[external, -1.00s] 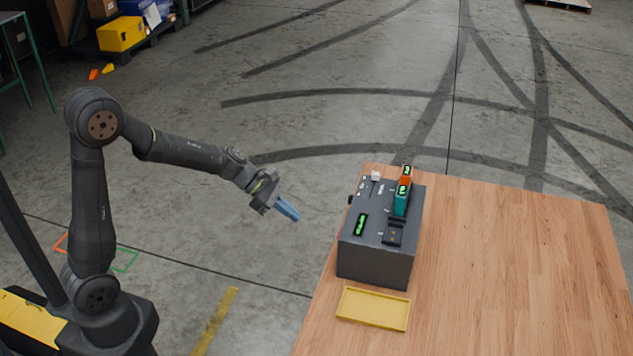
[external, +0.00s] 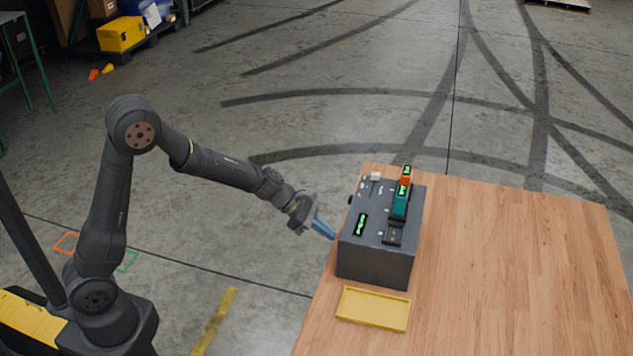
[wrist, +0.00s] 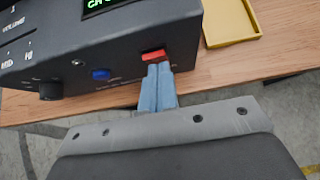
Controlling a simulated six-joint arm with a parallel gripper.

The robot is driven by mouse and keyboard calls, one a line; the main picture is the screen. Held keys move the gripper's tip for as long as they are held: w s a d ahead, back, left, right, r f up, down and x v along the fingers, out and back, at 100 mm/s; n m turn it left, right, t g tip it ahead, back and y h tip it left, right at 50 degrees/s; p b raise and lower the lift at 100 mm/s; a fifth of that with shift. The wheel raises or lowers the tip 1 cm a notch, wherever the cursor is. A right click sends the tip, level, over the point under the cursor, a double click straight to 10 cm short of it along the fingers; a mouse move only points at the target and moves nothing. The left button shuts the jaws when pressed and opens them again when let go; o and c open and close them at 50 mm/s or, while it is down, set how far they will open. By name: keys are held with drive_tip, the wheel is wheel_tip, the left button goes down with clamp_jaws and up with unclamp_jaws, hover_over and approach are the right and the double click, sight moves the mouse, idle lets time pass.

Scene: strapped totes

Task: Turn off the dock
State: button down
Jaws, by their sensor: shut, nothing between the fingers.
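The dock (external: 375,262) is a dark grey box on the wooden table's left side, with a lit green display (external: 361,224) on top. In the wrist view the dock's side face (wrist: 122,78) carries a red rocker or button (wrist: 153,56), a blue button (wrist: 101,74) and a black knob (wrist: 51,91). My gripper (external: 330,234) has blue fingers, shut and empty, pointing at that side face. In the wrist view the fingertips (wrist: 158,68) are right at the red button's lower edge; I cannot tell whether they touch it.
A teal module (external: 400,203) and an orange module (external: 406,174) stand in slots on the dock's top. A yellow tray (external: 373,309) lies on the table (external: 500,270) in front of the dock. The right of the table is clear.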

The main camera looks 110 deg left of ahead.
drive_tip(key=shift+w+r, duration=0.1)
drive_tip(key=shift+w, duration=0.2)
drive_tip(key=shift+r, duration=0.1)
drive_tip(key=shift+r, duration=0.75)
drive_tip(key=v, duration=1.3)
drive_tip(key=shift+r, duration=0.2)
drive_tip(key=shift+f, duration=0.1)
